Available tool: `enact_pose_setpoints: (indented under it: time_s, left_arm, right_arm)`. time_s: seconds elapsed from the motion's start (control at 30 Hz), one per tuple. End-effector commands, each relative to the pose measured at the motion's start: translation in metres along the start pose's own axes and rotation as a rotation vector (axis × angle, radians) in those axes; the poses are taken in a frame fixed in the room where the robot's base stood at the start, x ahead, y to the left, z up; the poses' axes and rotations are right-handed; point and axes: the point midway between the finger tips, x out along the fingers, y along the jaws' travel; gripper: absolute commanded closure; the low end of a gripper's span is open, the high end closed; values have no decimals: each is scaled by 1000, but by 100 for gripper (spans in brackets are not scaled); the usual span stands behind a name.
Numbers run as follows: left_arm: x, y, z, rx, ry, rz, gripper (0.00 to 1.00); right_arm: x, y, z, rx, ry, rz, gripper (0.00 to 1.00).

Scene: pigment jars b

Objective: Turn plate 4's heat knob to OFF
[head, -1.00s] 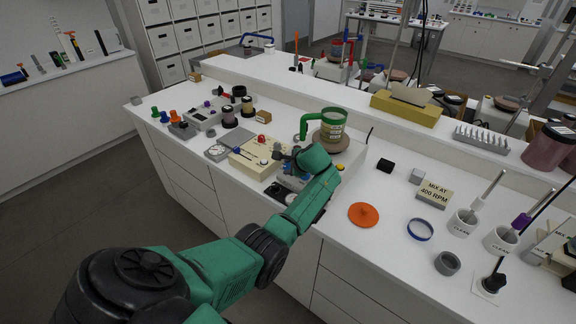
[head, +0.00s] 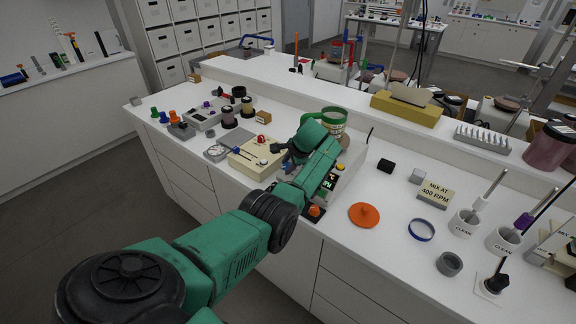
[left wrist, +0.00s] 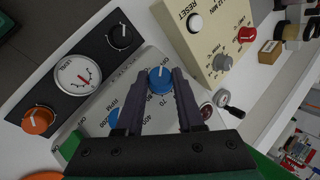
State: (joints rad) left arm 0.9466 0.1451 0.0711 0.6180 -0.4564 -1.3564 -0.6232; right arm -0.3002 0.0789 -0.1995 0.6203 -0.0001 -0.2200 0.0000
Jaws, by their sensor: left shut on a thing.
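Plate 4's hotplate shows in the head view as a pale body with a front panel marked 4 (head: 328,182), largely covered by my left arm. In the left wrist view, a blue knob (left wrist: 160,80) with printed figures and an OFF mark around it sits between my left gripper's fingertips (left wrist: 160,88). The fingers are shut on this knob. A second blue knob (left wrist: 114,118) beside RPM lettering lies left of the fingers, apart from them. My left gripper is mostly hidden behind its own wrist in the head view. My right gripper is not in view.
A green-handled beaker (head: 335,116) stands on the plate, partly behind my arm. A cream box with a RESET button (left wrist: 195,23) stands close by. A black panel holds a dial (left wrist: 77,75), an orange knob (left wrist: 38,120) and a black knob (left wrist: 122,36). An orange disc (head: 364,214) lies on the right.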

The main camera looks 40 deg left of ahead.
Motion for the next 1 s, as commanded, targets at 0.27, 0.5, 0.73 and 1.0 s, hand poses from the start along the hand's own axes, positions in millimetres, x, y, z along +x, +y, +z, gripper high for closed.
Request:
enact_pose_setpoints:
  time_s: [0.27, 0.5, 0.73, 1.0]
  left_arm:
    - [1, 1, 0, 0, -2, 3, 33]
    - [0, 1, 0, 1, -1, 1, 33]
    - [-16, 0, -1, 1, 1, -3, 33]
    - [-84, 2, -1, -2, 5, -2, 33]
  right_arm:
    - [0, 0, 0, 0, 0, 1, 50]
    - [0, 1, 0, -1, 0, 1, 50]
    - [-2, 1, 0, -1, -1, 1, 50]
    - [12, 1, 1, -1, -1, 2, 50]
